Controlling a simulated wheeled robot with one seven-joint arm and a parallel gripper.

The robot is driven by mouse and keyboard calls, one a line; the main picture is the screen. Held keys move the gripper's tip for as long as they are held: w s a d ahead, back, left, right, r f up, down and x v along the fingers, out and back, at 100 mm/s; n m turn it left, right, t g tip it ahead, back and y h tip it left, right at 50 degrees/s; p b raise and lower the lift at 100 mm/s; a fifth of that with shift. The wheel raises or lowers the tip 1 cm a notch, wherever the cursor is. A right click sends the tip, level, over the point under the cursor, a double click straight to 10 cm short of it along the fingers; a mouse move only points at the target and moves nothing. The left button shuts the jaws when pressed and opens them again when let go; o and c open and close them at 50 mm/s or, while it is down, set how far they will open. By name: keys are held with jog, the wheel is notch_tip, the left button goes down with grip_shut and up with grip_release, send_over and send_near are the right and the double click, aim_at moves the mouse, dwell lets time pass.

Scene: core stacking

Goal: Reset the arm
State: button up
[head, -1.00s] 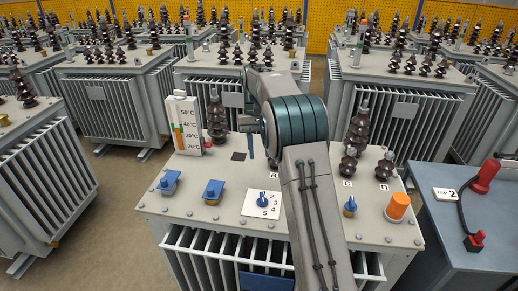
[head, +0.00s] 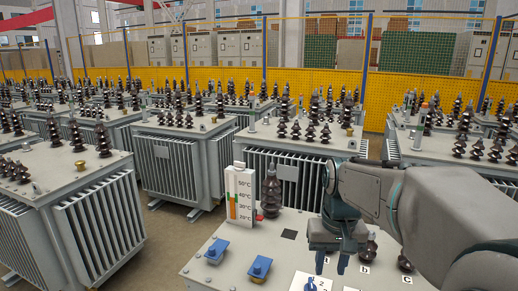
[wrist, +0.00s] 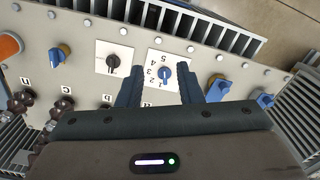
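My gripper (head: 332,262) is in the centre right of the head view, pointing down over the grey transformer top (head: 215,262), with my arm folded in from the right. In the wrist view its two dark blue fingers (wrist: 160,80) stand apart with nothing held between them. Beyond the fingers is a white numbered plate with a blue selector knob (wrist: 165,74). A second white plate with a black knob (wrist: 112,62) lies to its left. Neither finger visibly holds any knob.
A thermometer panel (head: 240,194) and a dark bushing (head: 271,192) stand upright left of my gripper. Two blue handles (head: 216,250) (head: 260,267) sit at the front left. Bushings marked b and c are close below my arm. More transformers (head: 180,150) crowd behind, before a yellow fence (head: 240,85).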

jog(key=s+f+t, duration=0.2)
jog(key=s+f, duration=0.3)
jog(key=s, duration=0.7)
jog(key=shift+s+a+t, duration=0.15)
jog(key=shift+s+t, duration=0.15)
jog(key=shift+t, duration=0.1)
